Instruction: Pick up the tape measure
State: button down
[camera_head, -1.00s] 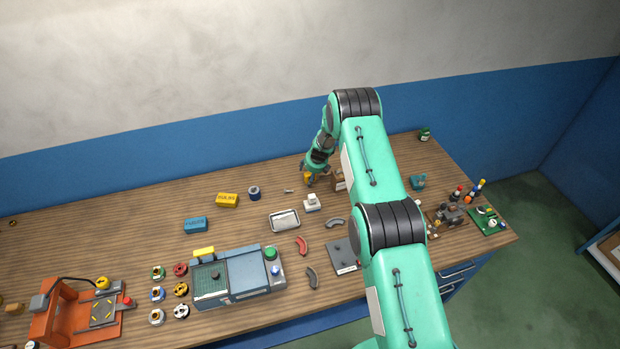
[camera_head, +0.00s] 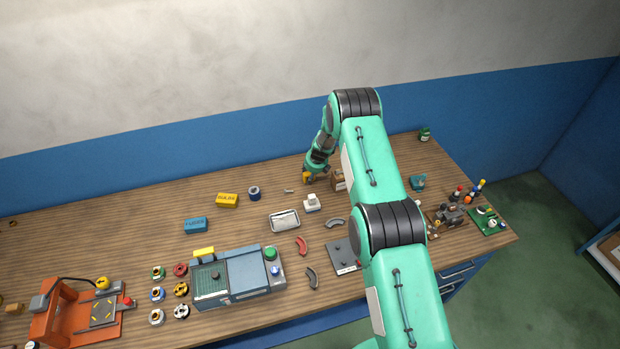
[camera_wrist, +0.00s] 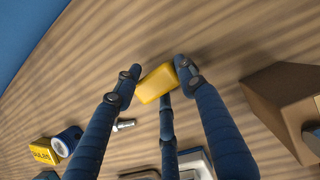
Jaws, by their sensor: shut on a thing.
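The tape measure (camera_wrist: 156,84) is a small yellow block in the wrist view. The fingers of my gripper (camera_wrist: 158,72) are closed around it, with a finger at each side and a third below it in the picture. In the head view the yellow tape measure (camera_head: 308,177) shows small at the end of my arm, near the back of the workbench. My arm partly hides the gripper there. I cannot tell whether the tape measure touches the bench top.
A brown cardboard box (camera_wrist: 285,105) stands close to the right of the gripper. A small metal piece (camera_wrist: 124,125), a blue roll (camera_wrist: 67,140) and a yellow box (camera_wrist: 44,151) lie to the left. A white object (camera_head: 311,202) and a metal tray (camera_head: 284,220) stand nearer the front.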

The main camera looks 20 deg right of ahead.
jog(key=shift+r+b, duration=0.6)
jog(key=shift+r, duration=4.35)
